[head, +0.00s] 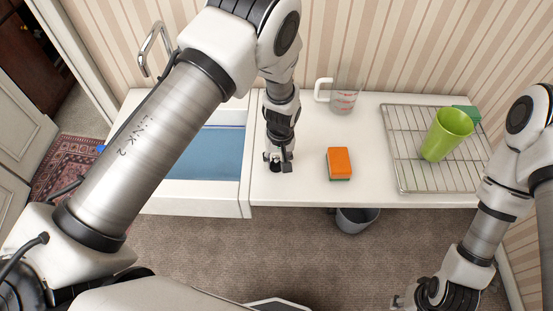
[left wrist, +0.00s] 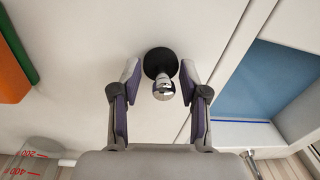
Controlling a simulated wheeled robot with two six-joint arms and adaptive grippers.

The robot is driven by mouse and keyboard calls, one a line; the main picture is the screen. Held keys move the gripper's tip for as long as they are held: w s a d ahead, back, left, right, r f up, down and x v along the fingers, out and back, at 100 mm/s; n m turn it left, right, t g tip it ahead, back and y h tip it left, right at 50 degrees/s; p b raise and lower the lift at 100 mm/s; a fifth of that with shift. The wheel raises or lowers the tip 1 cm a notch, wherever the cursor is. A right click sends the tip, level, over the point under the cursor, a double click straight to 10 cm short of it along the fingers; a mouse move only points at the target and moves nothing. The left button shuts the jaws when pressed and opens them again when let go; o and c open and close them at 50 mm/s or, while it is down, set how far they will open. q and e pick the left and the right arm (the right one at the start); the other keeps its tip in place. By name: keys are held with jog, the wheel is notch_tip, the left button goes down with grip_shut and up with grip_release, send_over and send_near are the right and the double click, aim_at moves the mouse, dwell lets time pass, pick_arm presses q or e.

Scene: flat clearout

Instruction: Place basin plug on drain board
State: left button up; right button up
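The basin plug is a black disc with a chrome knob (left wrist: 163,88), seen in the left wrist view over the white counter. My left gripper (left wrist: 159,78) is open, with one finger on each side of the plug and visible gaps to the knob. In the head view my left gripper (head: 278,159) points down at the counter's left part, beside the basin, and mostly hides the plug. The white counter (head: 290,185) lies right of the blue-floored basin (head: 215,152). My right gripper (head: 399,302) is low at the bottom right, too little shown to judge.
An orange and green sponge (head: 339,162) lies right of my left gripper. A measuring jug (head: 343,97) stands behind it. A wire rack (head: 407,176) on the right holds a green cup (head: 446,134). A grey bin (head: 356,219) stands below the counter. The tap (head: 153,50) is behind the basin.

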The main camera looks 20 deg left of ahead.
pick_arm(q)
jog(key=shift+s, duration=0.15)
jog(key=shift+a+r, duration=0.1)
jog(key=shift+r, duration=0.1)
jog(key=shift+w+r, duration=0.2)
jog(key=shift+r, duration=0.05)
notch_tip(320, 180, up, 11)
jog(key=b, duration=0.3)
jog(key=shift+d+r, duration=0.15)
jog(key=shift+d, duration=0.25)
